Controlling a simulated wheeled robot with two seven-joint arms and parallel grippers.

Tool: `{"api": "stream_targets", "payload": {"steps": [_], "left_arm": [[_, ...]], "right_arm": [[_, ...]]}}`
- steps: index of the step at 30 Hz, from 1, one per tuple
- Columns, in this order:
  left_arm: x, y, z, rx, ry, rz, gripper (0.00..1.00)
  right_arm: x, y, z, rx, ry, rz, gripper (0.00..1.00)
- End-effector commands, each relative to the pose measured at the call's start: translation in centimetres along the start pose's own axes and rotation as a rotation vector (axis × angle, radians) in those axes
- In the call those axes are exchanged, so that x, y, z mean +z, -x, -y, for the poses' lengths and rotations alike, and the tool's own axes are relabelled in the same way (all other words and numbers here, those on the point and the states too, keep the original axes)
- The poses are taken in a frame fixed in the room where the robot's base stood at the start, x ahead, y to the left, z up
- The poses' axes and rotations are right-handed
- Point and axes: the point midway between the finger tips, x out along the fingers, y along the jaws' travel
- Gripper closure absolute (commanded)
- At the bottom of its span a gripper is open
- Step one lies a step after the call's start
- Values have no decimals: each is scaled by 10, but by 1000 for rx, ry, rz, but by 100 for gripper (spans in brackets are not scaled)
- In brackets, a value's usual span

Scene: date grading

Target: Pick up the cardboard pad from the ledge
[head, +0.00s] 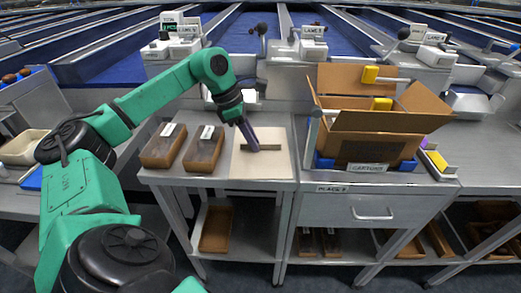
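A flat beige square sheet (279,167), which looks like the cardboard pad, lies on the grey bench top left of the carton. My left gripper (252,146) reaches down from above over the middle of this sheet. Its dark fingers end at a narrow grey-brown bar or slot (271,149) on the sheet. I cannot tell whether the fingers touch it or whether they are open or shut. My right gripper is not in view.
Two brown trays with clear tops (163,147) (203,151) lie left of the sheet. An open cardboard carton (352,125) stands to the right, with yellow pieces on its flaps. A drawer (366,211) is below it. Blue conveyor lanes (242,34) run behind.

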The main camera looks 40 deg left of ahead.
Motion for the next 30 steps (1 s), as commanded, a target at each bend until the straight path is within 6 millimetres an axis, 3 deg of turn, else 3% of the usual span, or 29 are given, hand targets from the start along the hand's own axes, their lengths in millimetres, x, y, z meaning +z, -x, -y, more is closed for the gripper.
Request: {"api": "stream_targets", "payload": {"steps": [12, 17, 20, 30], "left_arm": [[1, 2, 0, 1, 0, 1, 100], [7, 16, -1, 3, 0, 3, 100], [16, 36, 0, 3, -2, 6, 100], [64, 152, 0, 3, -2, 7, 100]], "right_arm": [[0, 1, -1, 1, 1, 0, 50], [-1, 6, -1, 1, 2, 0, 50], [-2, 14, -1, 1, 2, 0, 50], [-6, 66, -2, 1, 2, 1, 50]]}}
